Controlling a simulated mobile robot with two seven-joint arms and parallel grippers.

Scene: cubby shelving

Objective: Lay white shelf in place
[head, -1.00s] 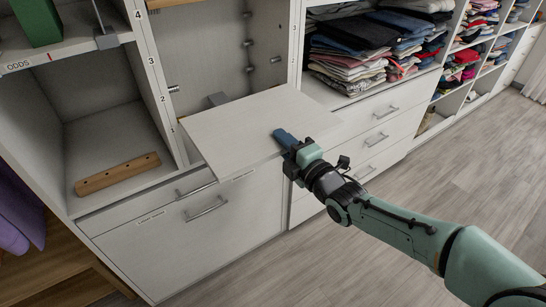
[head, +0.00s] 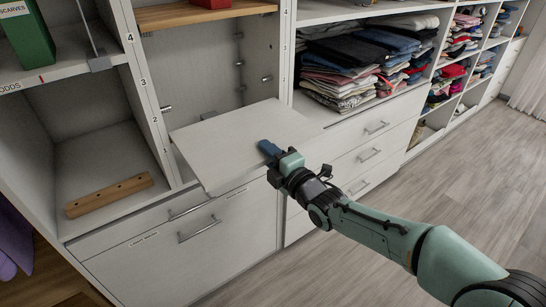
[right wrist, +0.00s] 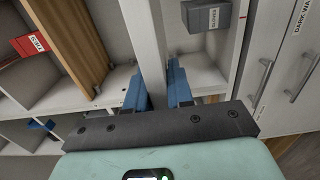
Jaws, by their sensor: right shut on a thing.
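The white shelf (head: 222,145) is a flat board in the head view. It is held roughly level at the front of the middle bay (head: 205,75), above the drawer fronts, with its near part sticking out of the bay. My right gripper (head: 269,151) is shut on its right front edge. In the right wrist view, the blue fingers (right wrist: 158,92) lie on either side of the white shelf (right wrist: 151,45), seen edge-on. The board hides the bay's lower part, so I cannot tell whether it touches any support. My left gripper is not in view.
Metal pegs (head: 165,109) stick out of the bay's side walls. A wooden shelf (head: 190,16) spans it higher up. The left cubby holds a wooden bar (head: 108,195). Folded clothes (head: 355,60) fill the right bay. The floor (head: 400,185) in front is clear.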

